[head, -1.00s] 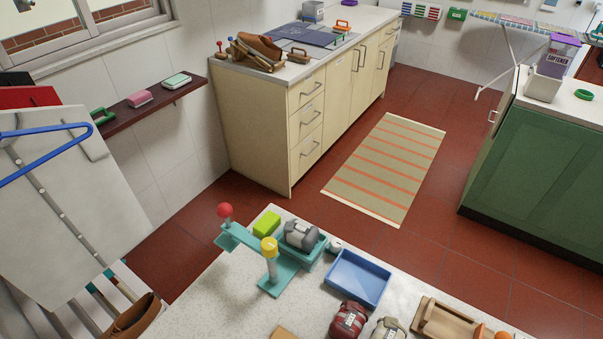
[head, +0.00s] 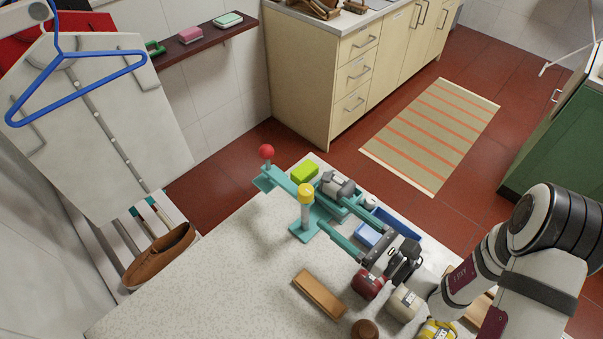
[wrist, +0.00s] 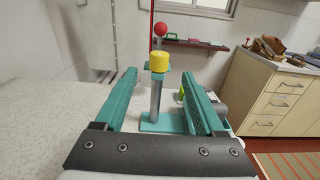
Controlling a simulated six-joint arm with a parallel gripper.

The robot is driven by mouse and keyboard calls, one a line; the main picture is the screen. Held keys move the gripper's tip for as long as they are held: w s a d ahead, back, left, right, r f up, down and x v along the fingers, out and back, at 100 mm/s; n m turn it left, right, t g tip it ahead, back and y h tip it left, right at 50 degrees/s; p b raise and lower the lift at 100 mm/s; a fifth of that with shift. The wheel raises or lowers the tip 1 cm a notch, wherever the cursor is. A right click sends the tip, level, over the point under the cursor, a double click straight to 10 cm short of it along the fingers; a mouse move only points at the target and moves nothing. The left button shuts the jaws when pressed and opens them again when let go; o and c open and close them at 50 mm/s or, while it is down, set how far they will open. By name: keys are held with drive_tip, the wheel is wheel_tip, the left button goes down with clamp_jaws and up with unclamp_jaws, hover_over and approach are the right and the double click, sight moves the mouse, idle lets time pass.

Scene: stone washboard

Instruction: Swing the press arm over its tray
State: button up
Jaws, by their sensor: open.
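The press has an upright post with a yellow cap (head: 305,192) and a teal press arm (head: 284,179) ending in a red ball knob (head: 266,151). The arm points to the far left, away from the teal tray, which is partly hidden under a grey canister (head: 338,184). My gripper (head: 338,213) is open, its two teal fingers reaching toward the post from the right. In the wrist view the yellow cap (wrist: 159,62) and red knob (wrist: 160,29) show beyond and between the fingers. Nothing is visibly held.
A lime-green block (head: 305,172) lies behind the press. A blue tray (head: 404,222) is partly hidden by my gripper. A red canister (head: 367,284), a beige canister (head: 403,303) and a wooden block (head: 320,294) stand nearer. The counter's left part is clear.

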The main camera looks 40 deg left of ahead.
sight(300, 187)
drive_tip(key=a, duration=1.2)
drive_tip(key=shift+a, duration=0.25)
clamp_jaws()
idle(0.6)
